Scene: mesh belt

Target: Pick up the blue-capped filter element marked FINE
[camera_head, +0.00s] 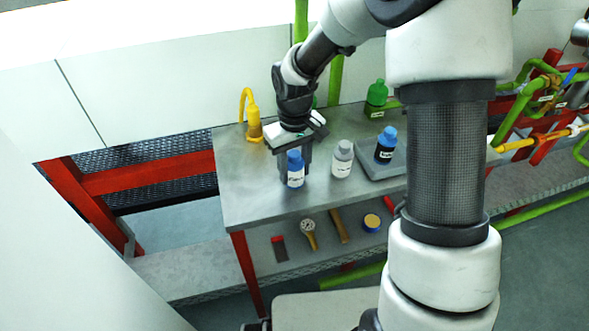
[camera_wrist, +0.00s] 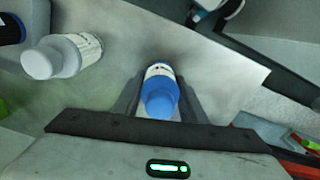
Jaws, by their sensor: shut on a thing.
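A white filter element with a blue cap (camera_head: 295,170) stands upright at the front of the grey table, with a dark label too small to read for certain. My gripper (camera_head: 291,165) reaches down from behind and is shut on it. In the wrist view the blue-capped element (camera_wrist: 160,93) sits between both fingers of my gripper (camera_wrist: 158,98). A second blue-capped element (camera_head: 386,144), dark-bodied with a pale label, stands on a grey tray to the right. A white element with a grey cap (camera_head: 343,158) stands between them.
The grey table (camera_head: 245,195) has a clear front left area. A yellow bottle (camera_head: 253,122) and a green bottle (camera_head: 376,98) stand toward the back. Red framing stands at the left.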

